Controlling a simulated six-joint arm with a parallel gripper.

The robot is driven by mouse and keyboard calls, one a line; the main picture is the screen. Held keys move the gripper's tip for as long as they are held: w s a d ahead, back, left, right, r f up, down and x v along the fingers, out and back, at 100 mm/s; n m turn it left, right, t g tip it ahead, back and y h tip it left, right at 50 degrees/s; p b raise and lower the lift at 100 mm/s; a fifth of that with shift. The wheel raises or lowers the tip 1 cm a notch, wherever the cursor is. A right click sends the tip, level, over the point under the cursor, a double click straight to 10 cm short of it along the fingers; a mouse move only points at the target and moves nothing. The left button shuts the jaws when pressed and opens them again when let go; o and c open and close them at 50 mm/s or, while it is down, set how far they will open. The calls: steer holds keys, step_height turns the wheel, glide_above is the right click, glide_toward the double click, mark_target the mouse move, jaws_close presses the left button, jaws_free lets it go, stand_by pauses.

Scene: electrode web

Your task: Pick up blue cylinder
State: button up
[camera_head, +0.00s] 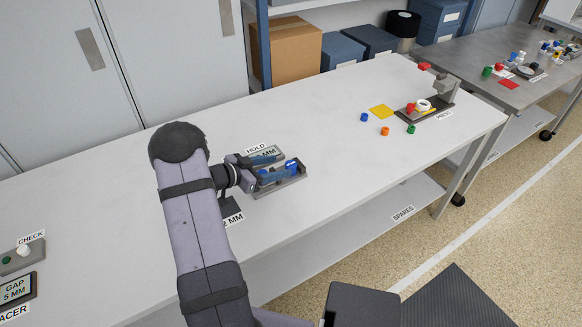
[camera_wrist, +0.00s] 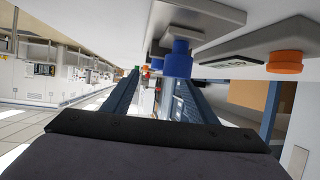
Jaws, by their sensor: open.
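A blue cylinder (camera_head: 291,164) stands on a grey fixture (camera_head: 290,180) near the middle of the bench. In the wrist view a blue cylinder (camera_wrist: 179,58) stands on a grey plate, with the bench at the top of the picture. My gripper (camera_head: 279,165) is open and low over the fixture, with its dark blue fingers reaching toward the cylinder. In the wrist view my gripper (camera_wrist: 157,84) has its fingers apart, and the cylinder overlaps the right finger's tip. I cannot tell whether they touch. Another small blue cylinder (camera_head: 364,117) lies farther right on the bench.
An orange knob (camera_wrist: 285,62) sits on a plate beside the fixture. Orange (camera_head: 385,131) and green (camera_head: 411,129) pieces, a yellow square (camera_head: 381,111) and a dark-based stand (camera_head: 428,113) are at the right. The bench between is clear.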

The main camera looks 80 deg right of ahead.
mark_target(292, 163)
steer(key=shift+p+x, duration=0.85)
steer(key=shift+x, duration=1.75)
steer(key=c, duration=1.2)
steer(key=shift+o, duration=0.2)
step_height(292, 163, up, 10)
steer(key=b, duration=0.1)
steer(key=shift+w, duration=0.15)
